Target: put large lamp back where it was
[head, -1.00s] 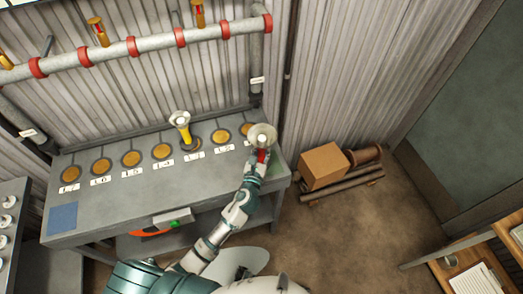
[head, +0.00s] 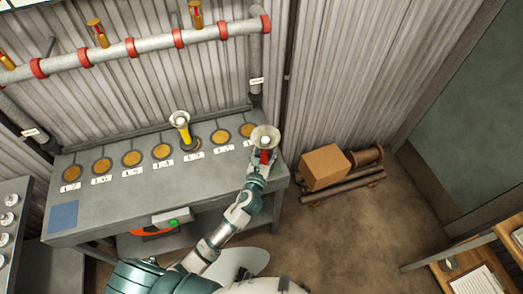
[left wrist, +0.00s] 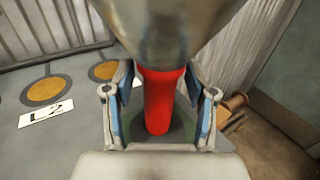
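The large lamp (head: 264,138) has a wide pale bell-shaped head and a red handle, and is upright over the right end of the grey bench (head: 113,207). In the left wrist view its red handle (left wrist: 159,103) stands between my left gripper's fingers (left wrist: 161,100), with gaps on both sides. The gripper is open around it. Below the handle is a dark green patch; I cannot tell whether the lamp's foot touches it. In the head view my left gripper (head: 262,165) is partly hidden beneath the lamp head. My right gripper is not in view.
A yellow-handled lamp (head: 184,134) stands on the bench in a row of several orange discs with number labels. A pipe with red bands (head: 158,42) runs behind.

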